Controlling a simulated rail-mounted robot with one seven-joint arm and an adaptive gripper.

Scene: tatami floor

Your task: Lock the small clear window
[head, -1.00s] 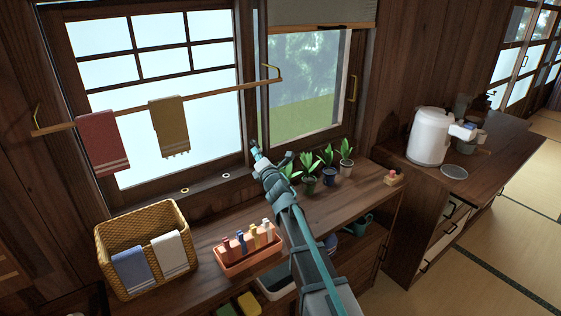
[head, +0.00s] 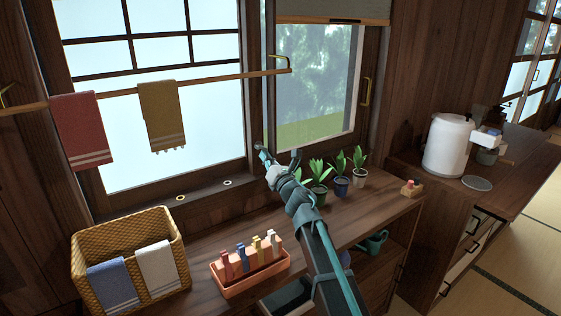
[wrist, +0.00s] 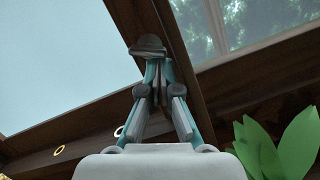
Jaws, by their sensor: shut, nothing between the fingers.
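The small clear window (head: 310,85) is the right-hand pane, with greenery behind it. It also shows at the top right of the wrist view (wrist: 230,25). A brass handle (head: 366,92) is on its right side. My gripper (head: 262,153) is at the lower part of the dark upright (head: 256,80) between this window and the frosted one. In the wrist view my gripper (wrist: 151,52) has its fingers together and empty, with a dark rounded shape at their tips against the upright. I cannot tell whether the tips touch it. No lock is clearly visible.
Potted plants (head: 319,180) stand close right of my gripper on the wooden shelf (head: 215,225). A wicker basket (head: 90,250) and a peg tray (head: 250,280) are at left. A towel rod (head: 215,79) crosses the frosted window. Two rings (head: 227,183) lie on the sill.

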